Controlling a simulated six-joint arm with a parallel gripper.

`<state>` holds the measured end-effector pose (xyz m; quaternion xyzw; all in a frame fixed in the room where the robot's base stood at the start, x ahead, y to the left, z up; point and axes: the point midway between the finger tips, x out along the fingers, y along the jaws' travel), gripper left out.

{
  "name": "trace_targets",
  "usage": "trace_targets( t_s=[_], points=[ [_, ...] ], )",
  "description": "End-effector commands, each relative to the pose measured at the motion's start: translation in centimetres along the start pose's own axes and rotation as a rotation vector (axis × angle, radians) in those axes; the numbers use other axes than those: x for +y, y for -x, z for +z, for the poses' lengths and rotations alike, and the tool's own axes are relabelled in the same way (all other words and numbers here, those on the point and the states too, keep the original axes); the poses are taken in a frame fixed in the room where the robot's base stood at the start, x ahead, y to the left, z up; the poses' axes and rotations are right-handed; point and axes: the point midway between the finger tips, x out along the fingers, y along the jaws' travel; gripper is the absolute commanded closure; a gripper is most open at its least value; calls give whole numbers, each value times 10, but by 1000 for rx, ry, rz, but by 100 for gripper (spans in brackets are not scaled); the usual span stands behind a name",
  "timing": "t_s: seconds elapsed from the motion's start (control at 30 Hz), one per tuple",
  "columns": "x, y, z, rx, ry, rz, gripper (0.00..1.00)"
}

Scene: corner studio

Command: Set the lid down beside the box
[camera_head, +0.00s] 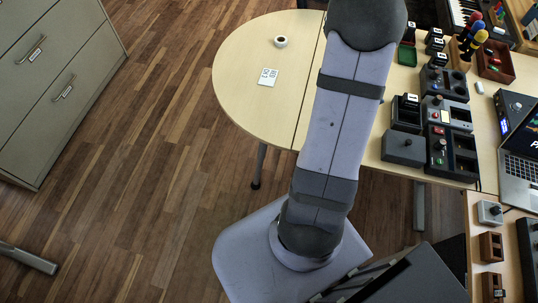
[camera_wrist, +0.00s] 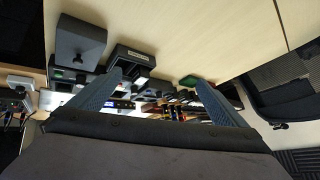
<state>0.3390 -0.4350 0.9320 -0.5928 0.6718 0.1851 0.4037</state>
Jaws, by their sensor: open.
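I cannot tell for sure which things are the lid and the box. A grey box with a small knob on top (camera_head: 404,147) stands near the front edge of the table, right of my arm. A grey box also shows at the upper left of the wrist view (camera_wrist: 80,42), perhaps the same one. My gripper (camera_wrist: 160,78) is open, its two fingers wide apart with nothing seen held between them. It lies outside the head view, with my arm crossing the table there. Dark boxes and coloured items show beyond the fingers in the wrist view.
Several dark control boxes (camera_head: 440,150) crowd the table's right part, with a laptop (camera_head: 522,158) beyond. A red tray (camera_head: 496,66) stands at the back right. A tape roll (camera_head: 281,42) and a white card (camera_head: 268,76) lie on the otherwise clear, rounded left part.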

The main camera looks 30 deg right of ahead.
Motion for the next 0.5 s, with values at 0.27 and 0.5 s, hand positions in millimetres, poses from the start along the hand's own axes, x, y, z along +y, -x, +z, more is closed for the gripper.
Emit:
trace_targets(
  t_s=[0.27, 0.5],
  points=[
    [-106, 140, 157, -250, 516, -547, 3],
    [-28, 252, 292, -561, 1066, -715, 3]
  ],
)
